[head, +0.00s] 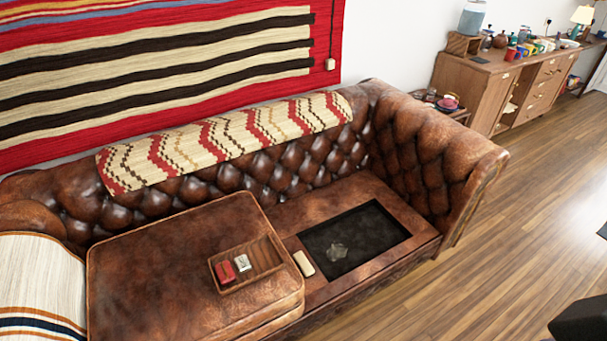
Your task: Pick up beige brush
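A small beige block-shaped object (304,263), which looks like the beige brush, lies on the leather sofa (340,197). It is between the seat cushion with the wooden tray and the dark recessed panel. Its bristles cannot be made out. Neither gripper can be made out. Dark parts at the lower right edge may belong to my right arm, but no fingertips show.
A wooden tray (272,273) on the raised cushion (170,262) holds a red item (225,271) and a silvery item (242,263). A grey lump (337,252) lies in the dark recess (372,232). A cluttered wooden sideboard (490,87) stands behind. Floor at right is clear.

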